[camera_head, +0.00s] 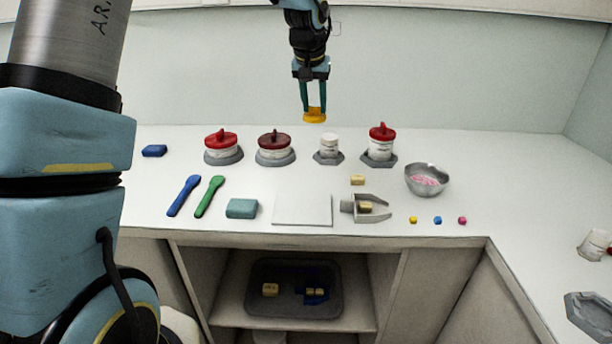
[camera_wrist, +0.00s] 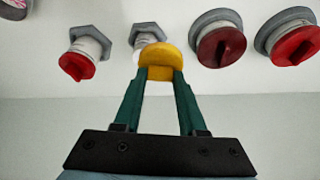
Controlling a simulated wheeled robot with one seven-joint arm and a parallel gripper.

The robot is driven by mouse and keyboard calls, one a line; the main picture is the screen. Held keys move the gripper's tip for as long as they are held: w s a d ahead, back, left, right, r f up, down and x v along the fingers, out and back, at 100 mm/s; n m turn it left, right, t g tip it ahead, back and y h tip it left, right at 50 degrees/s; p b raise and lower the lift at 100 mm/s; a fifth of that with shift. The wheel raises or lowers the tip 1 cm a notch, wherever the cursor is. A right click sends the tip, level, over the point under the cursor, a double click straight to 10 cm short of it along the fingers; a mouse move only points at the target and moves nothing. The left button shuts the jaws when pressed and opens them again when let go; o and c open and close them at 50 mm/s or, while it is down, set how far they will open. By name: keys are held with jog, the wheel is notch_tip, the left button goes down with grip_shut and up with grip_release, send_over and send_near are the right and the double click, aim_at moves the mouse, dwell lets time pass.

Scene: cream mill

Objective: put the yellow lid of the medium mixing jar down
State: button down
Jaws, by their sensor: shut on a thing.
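My gripper (camera_head: 313,107) is shut on the yellow lid (camera_head: 314,115) and holds it in the air above the back of the counter. In the wrist view the yellow lid (camera_wrist: 157,58) sits between the green fingertips of my gripper (camera_wrist: 159,76). An open white jar (camera_head: 329,146) stands without a lid on a grey base, below and slightly right of the gripper.
Two red-lidded jars (camera_head: 221,144) (camera_head: 274,147) stand left of the open jar, and a taller red-lidded jar (camera_head: 380,142) stands right. A metal bowl (camera_head: 427,180), a white square board (camera_head: 303,210), spatulas (camera_head: 209,196) and small cubes lie nearer. Counter between the spatulas and board is partly free.

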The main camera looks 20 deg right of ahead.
jog(key=s+a+f, duration=0.1)
jog(key=f, duration=0.2)
jog(key=s+a+f+m, duration=0.1)
jog(key=s+a+f, duration=0.1)
jog(key=f, duration=0.1)
jog(key=s+a+f+m+p, duration=0.1)
jog(key=s+f, duration=0.1)
jog(key=f, duration=0.2)
jog(key=shift+a+h, duration=0.3)
jog(key=shift+a, duration=0.1)
jog(key=shift+f+p, duration=0.3)
jog(key=shift+f, duration=1.8)
jog(key=shift+f, duration=0.2)
jog(key=shift+c, duration=2.4)
grip_release()
jog(key=shift+r, duration=0.1)
jog(key=shift+r, duration=0.1)
